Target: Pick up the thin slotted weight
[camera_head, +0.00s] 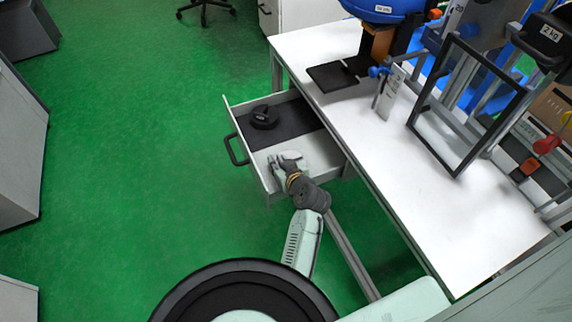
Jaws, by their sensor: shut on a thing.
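My gripper (276,162) is low over the pale, bare front part of the open drawer (257,157). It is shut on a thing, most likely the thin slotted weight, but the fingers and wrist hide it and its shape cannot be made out. A black round weight-like piece (264,117) lies on the dark liner (294,121) at the back left of the drawer, apart from my gripper.
The drawer's black handle (235,150) sticks out to the left. The white bench top (400,190) is above and right of the drawer. A dark frame (467,105), a small upright panel (390,93) and a black plate (333,77) stand on it. Green floor is free at left.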

